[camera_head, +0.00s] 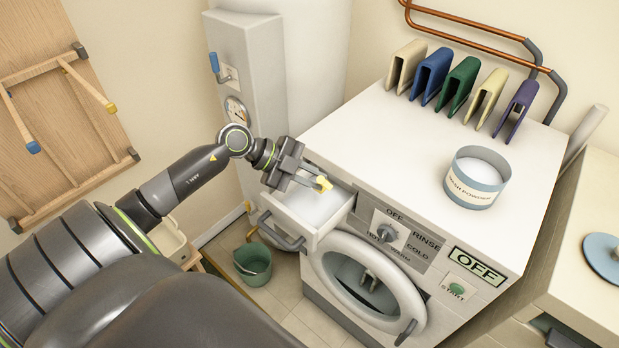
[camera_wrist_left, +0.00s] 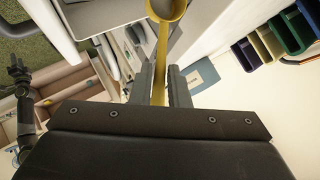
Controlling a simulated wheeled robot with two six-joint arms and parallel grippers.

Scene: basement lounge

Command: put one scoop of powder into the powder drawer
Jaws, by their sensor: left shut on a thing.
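My left gripper (camera_head: 302,172) is shut on a yellow scoop (camera_head: 323,184) and holds it over the open powder drawer (camera_head: 271,210). In the left wrist view the scoop's handle (camera_wrist_left: 161,70) runs between the two fingers, with its bowl at the top edge of the picture. I cannot tell whether powder is in the bowl. The drawer is pulled out at the washing machine's front left; its inside looks pale. The powder tub (camera_head: 470,197), blue-grey with a cream label, stands open on the machine top with white powder in it.
A green bucket (camera_head: 253,262) is on the floor below the drawer. The middle of the machine top is clear.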

